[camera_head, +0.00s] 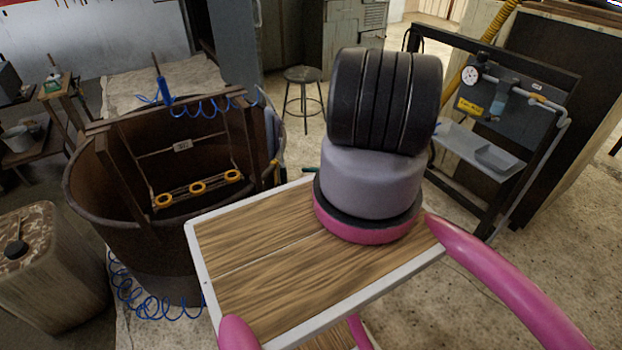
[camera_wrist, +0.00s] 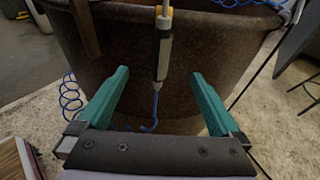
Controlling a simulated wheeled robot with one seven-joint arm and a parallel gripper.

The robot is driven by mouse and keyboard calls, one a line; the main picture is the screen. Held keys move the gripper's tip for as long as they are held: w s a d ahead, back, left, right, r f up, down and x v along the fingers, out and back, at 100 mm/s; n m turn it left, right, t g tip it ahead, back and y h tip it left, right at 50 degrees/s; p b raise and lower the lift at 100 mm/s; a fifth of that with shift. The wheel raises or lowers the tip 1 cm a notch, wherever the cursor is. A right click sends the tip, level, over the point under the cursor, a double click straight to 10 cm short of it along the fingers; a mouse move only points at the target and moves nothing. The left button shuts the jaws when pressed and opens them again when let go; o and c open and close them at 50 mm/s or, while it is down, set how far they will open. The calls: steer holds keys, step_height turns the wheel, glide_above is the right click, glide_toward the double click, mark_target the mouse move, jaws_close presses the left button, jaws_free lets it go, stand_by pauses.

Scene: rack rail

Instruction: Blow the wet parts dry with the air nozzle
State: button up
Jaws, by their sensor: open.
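A rack (camera_head: 165,195) with several yellow rings (camera_head: 163,200) along its lower bar hangs inside a large rusty drum (camera_head: 85,200). The drum also fills the back of the wrist view (camera_wrist: 220,50). There a slim grey and black tool (camera_wrist: 163,50) with a yellow top, seemingly the air nozzle, stands upright in front of the drum's outer wall. A blue hose (camera_wrist: 155,105) leaves its lower end. My gripper (camera_wrist: 160,73) has its two green fingers spread wide, one on each side of the tool in the picture; contact is not visible. My arm hides most of the gripper in the head view.
A coiled blue hose (camera_head: 205,108) runs along the drum's far rim. A panel with a round gauge (camera_head: 469,75) and a grey tray (camera_head: 480,150) stands right. A stool (camera_head: 303,75) is behind. A rusty can (camera_head: 25,260) stands at left.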

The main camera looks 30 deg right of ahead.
mark_target(286, 169)
steer(key=x, duration=0.9)
steer(key=shift+w, duration=0.1)
steer(key=c, duration=1.5)
steer(key=shift+r, duration=0.15)
steer(key=shift+r, duration=1.9)
steer(key=shift+o, duration=0.2)
steer(key=s+d, duration=0.5)
steer(key=s, duration=0.1)
steer(key=shift+d, duration=0.2)
steer(key=shift+a, duration=0.1)
